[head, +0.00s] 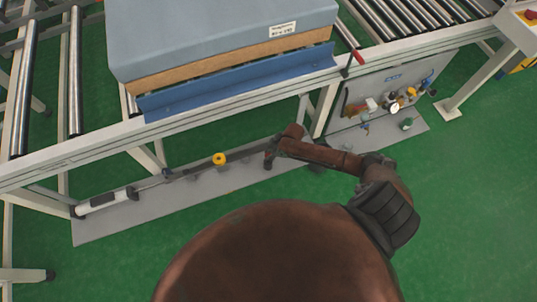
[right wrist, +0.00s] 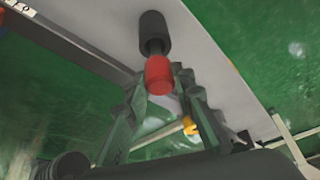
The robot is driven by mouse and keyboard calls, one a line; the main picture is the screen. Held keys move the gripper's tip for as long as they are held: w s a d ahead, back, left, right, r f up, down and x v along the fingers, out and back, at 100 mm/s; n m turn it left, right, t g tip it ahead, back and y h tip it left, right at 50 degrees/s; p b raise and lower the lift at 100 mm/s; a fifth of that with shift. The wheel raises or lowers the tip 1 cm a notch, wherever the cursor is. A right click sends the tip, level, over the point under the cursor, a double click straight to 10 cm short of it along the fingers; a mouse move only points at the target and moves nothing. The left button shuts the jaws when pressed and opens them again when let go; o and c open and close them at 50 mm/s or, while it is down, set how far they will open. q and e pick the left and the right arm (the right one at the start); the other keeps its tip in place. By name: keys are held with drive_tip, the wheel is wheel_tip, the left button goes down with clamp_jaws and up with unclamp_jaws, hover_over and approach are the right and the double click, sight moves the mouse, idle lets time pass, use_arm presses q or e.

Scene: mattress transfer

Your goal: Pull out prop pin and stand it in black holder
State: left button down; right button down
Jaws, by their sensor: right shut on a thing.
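My right gripper (head: 270,156) reaches in low beside the conveyor frame, over the grey floor plate. In the right wrist view its fingers (right wrist: 165,88) are closed around a red cylindrical grip (right wrist: 158,74), which looks like the head of the prop pin. A dark narrow neck runs from the red grip to a black cylinder (right wrist: 154,34) by the grey plate. The black cylinder looks like the black holder; whether the pin sits in it or only lines up with it, I cannot tell. In the head view the gripper hides most of this. My left gripper is not in view.
A grey-blue mattress (head: 215,35) lies on the roller conveyor (head: 75,140) above. A rod with a yellow ring (head: 219,159) and a white cylinder (head: 103,202) run along the floor plate (head: 115,228). A panel with gauges (head: 385,105) stands right.

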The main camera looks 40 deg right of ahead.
drive_tip(key=shift+f+b, duration=0.8)
drive_tip(key=shift+f, duration=0.5)
drive_tip(key=c, duration=1.6)
unclamp_jaws()
drive_tip(key=v, duration=1.2)
